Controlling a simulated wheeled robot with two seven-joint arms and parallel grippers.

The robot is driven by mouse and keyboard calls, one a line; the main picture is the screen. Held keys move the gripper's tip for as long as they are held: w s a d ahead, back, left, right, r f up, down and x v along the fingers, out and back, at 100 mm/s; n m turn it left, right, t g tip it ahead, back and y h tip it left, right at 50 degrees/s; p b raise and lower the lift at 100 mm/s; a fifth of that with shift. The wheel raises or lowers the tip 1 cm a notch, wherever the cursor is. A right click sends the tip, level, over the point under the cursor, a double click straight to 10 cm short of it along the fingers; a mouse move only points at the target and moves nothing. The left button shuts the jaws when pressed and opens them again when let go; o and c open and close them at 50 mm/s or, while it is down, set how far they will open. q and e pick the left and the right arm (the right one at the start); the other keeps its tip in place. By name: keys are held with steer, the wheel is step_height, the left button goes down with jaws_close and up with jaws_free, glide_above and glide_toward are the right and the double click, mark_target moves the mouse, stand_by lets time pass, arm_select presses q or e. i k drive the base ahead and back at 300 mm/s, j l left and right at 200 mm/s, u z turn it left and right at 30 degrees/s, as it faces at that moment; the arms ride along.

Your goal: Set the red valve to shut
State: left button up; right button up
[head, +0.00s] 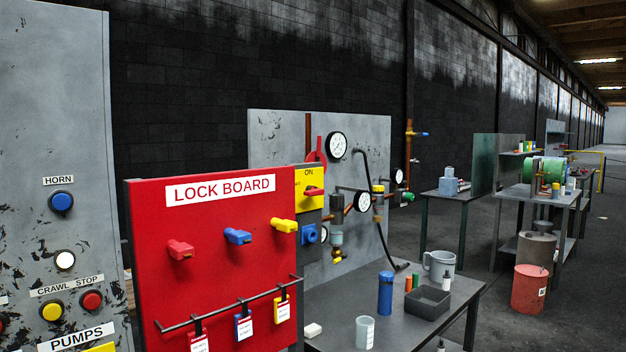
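I cannot tell for certain which part is the red valve. A red lever (319,152) stands upright beside a copper pipe (308,130) on the grey back panel (275,128). Below it, a small red handle (313,190) sticks out from a yellow plate (302,178) marked ON. The lower part of the red lever is hidden behind the lock board and the yellow plate. Neither of my grippers shows in the head view.
A red lock board (150,222) with coloured locks and hanging tags stands in front, partly covering the panel. A grey button panel (60,130) is at left. The dark table (420,325) holds a blue cylinder (385,292), a mug (440,265) and a tray (428,303).

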mark_target(317, 155)
steer(key=i+l, duration=0.2)
steer(key=l, duration=0.25)
steer(key=i+l, duration=0.25)
steer(key=l, duration=0.15)
steer(key=i+l+u, duration=0.1)
steer(key=l, duration=0.35)
steer(key=i+l, duration=0.3)
steer(key=l, duration=0.15)
steer(key=i+l, duration=0.25)
steer(key=l, duration=0.15)
steer(key=i+l+u, duration=0.1)
steer(key=l, duration=0.35)
steer(key=i+l, duration=0.3)
steer(key=l, duration=0.15)
steer(key=i+l, duration=0.15)
steer(key=l, duration=0.35)
steer(key=i+j+u, duration=0.05)
